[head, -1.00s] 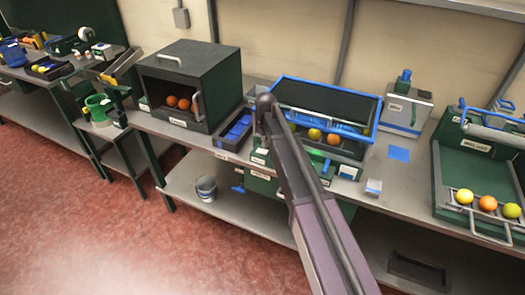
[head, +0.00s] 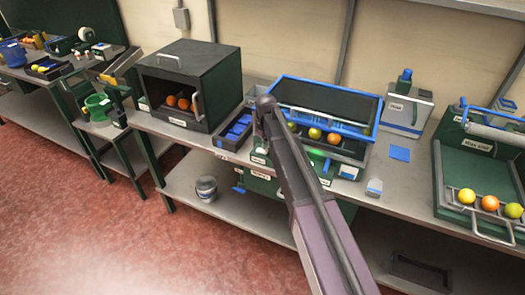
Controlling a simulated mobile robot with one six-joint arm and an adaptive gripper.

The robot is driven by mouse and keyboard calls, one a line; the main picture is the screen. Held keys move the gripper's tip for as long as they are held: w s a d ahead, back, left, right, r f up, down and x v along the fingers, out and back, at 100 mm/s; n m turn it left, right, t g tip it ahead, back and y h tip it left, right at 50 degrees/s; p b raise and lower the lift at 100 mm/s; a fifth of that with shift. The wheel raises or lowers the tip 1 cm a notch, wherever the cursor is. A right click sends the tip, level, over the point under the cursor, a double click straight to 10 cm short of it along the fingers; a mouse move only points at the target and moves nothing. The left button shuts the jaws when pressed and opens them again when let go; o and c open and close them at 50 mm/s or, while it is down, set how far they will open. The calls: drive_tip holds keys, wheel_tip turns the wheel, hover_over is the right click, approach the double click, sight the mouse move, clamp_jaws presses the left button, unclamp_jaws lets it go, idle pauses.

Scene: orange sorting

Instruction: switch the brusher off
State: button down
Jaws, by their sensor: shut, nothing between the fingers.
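A green machine with a blue frame (head: 335,89) stands mid-bench, with several oranges and yellow fruit in its front trough. It looks like the brusher, but its labels are too small to read.
A dark oven-like box (head: 190,85) holding oranges stands left of the machine, with a blue compartment tray (head: 236,131) between. A wax unit (head: 483,150) stands at the right. A small bottle (head: 374,187) sits near the bench edge. A bucket (head: 206,188) is on the lower shelf.

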sight(266, 151)
drive_tip(key=shift+f+b, duration=0.85)
idle(0.7)
drive_tip(key=shift+r, duration=0.1)
drive_tip(key=shift+r+p, duration=3.45)
drive_tip(key=shift+p, duration=0.1)
drive_tip(key=s+d+m, duration=0.8)
drive_tip(key=s+d, duration=1.5)
drive_tip(key=s, duration=0.3)
